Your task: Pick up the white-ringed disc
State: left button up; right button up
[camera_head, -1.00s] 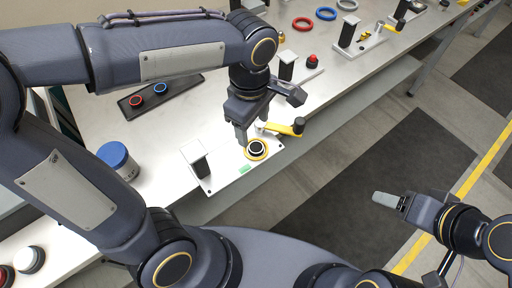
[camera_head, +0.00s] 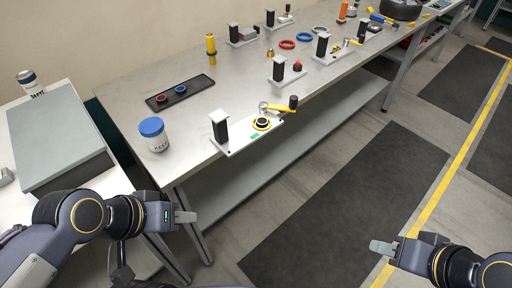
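The white-ringed disc (camera_head: 262,123), black with a pale ring, sits on the yellow seat of the white clamp plate (camera_head: 238,146) near the table's front edge. A yellow clamp arm with a black knob (camera_head: 293,102) stands just behind and right of it. My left gripper (camera_head: 190,217) is at the lower left, in front of the table and well apart from the disc. My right gripper (camera_head: 377,247) is at the lower right, over the floor. No object shows in either gripper. Whether their fingers are open or shut cannot be made out.
A black tray (camera_head: 198,88) holds a red-ringed and a blue-ringed disc. A blue-lidded jar (camera_head: 154,135) stands left of the clamp plate. A black post (camera_head: 220,128) rises from the plate's left end. More fixtures and loose rings (camera_head: 304,37) lie farther back.

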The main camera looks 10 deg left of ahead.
aim_at(261, 123)
jog(key=k+u, duration=0.25)
jog(key=u, duration=0.15)
jog(key=k+j+u, duration=0.15)
jog(key=u, duration=0.3)
jog(key=k+j+u, duration=0.2)
jog(key=k+u, duration=0.2)
jog(key=i+l+u, duration=0.25)
jog(key=l, duration=0.15)
jog(key=l+u, duration=0.3)
jog(key=i+l+u, duration=0.1)
jog(key=l+u, duration=0.15)
jog(key=l, duration=0.3)
jog(key=l+u, duration=0.3)
jog(key=l, duration=1.2)
jog(key=i+l, duration=0.1)
jog(key=l, duration=0.95)
